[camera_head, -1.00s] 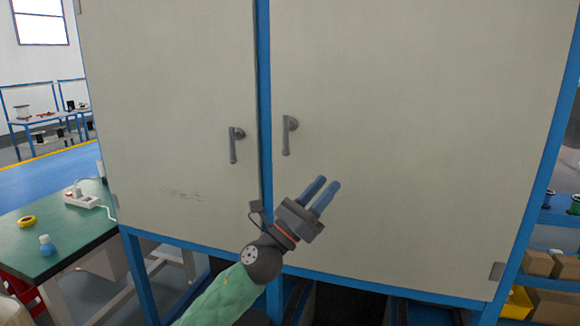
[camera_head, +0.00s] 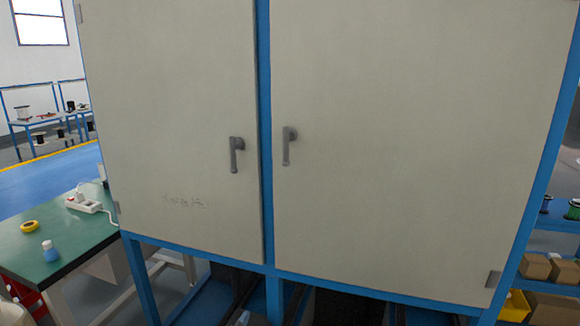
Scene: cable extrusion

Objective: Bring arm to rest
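Neither of my arms nor grippers shows in the head view now. A large cabinet with a blue frame (camera_head: 265,120) fills most of the view. Its left door (camera_head: 170,100) and right door (camera_head: 410,150) are both shut. The left door has a grey lever handle (camera_head: 236,155) near the middle post. The right door has a similar handle (camera_head: 288,146) beside it. Both levers hang downward.
A green-topped table (camera_head: 75,245) stands at the left with a power strip (camera_head: 88,204), a yellow tape roll (camera_head: 30,226) and a small blue bottle (camera_head: 50,251). At the right, a blue shelf (camera_head: 560,220) holds spools and cardboard boxes (camera_head: 536,267).

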